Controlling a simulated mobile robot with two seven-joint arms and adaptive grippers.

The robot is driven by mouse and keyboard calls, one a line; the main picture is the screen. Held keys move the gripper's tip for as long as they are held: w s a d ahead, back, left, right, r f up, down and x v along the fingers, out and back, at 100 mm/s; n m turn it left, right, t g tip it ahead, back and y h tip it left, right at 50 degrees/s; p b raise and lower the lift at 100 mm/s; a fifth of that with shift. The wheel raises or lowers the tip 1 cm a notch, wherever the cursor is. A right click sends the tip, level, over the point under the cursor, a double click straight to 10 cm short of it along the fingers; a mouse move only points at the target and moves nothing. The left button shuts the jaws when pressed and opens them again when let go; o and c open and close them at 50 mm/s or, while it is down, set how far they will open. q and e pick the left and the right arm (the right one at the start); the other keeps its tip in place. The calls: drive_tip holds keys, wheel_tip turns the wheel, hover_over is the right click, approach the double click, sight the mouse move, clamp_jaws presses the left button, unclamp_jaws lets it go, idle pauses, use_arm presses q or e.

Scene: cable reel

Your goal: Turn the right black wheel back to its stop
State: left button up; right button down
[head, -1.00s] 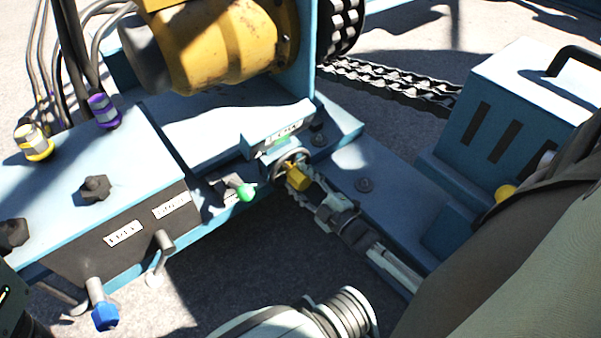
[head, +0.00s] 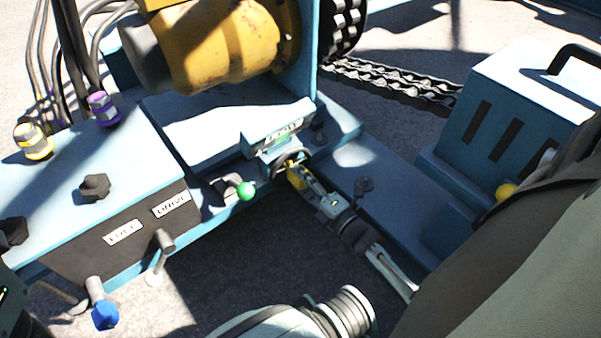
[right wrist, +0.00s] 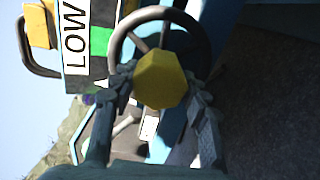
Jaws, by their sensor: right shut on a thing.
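The dark wheel (head: 305,154) is small and partly hidden in the head view, below a blue sign block. In the right wrist view its dark rim (right wrist: 117,42) and spokes show behind a yellow faceted knob (right wrist: 161,79). The knob also shows in the head view (head: 296,177). My right gripper (head: 303,182) comes from the lower right and is shut on the yellow knob. In the right wrist view its fingers (right wrist: 160,88) lie on both sides of the knob.
The blue sign block (head: 277,124) stands close above the wheel. A blue control box (head: 60,185) with black knobs stands at left. A blue slotted case (head: 515,110) is at right.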

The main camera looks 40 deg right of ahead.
drive_tip(key=shift+d+r, duration=0.1)
idle(0.4)
drive_tip(key=c, duration=0.8)
unclamp_jaws()
drive_tip(key=shift+s, duration=0.35)
drive_tip(key=s, duration=1.1)
drive_tip(key=shift+s+d, duration=0.15)
drive_tip(key=shift+d, duration=0.25)
